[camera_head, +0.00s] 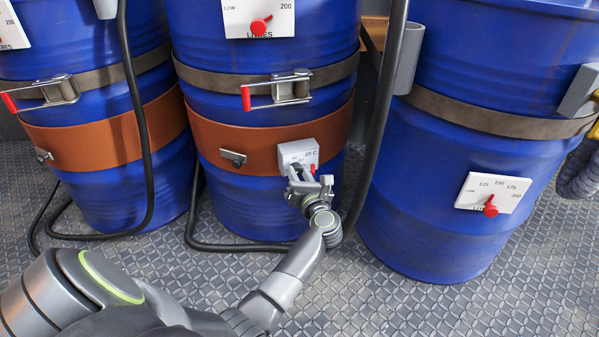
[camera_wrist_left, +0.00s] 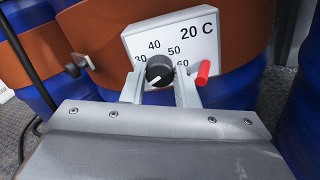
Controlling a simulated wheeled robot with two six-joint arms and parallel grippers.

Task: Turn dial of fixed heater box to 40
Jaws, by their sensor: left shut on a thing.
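The white heater box (camera_head: 299,153) sits on the orange band of the middle blue drum. In the left wrist view the box face (camera_wrist_left: 205,33) reads 20 C, with 30, 40, 50 and 60 around a black dial (camera_wrist_left: 160,68). A white mark on the dial points down and slightly left, away from the 40. My left gripper (camera_head: 303,177) is at the box, and its two fingers (camera_wrist_left: 160,84) are shut on the dial from either side. The fingers hide part of the dial's rim. My right gripper is in neither view.
A red peg-like part (camera_wrist_left: 203,72) sticks out beside the right finger. A black hose (camera_head: 376,120) runs down right of the middle drum. Another blue drum (camera_head: 430,190) with a litre gauge (camera_head: 492,192) stands to the right. The patterned metal floor (camera_head: 400,300) is clear in front.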

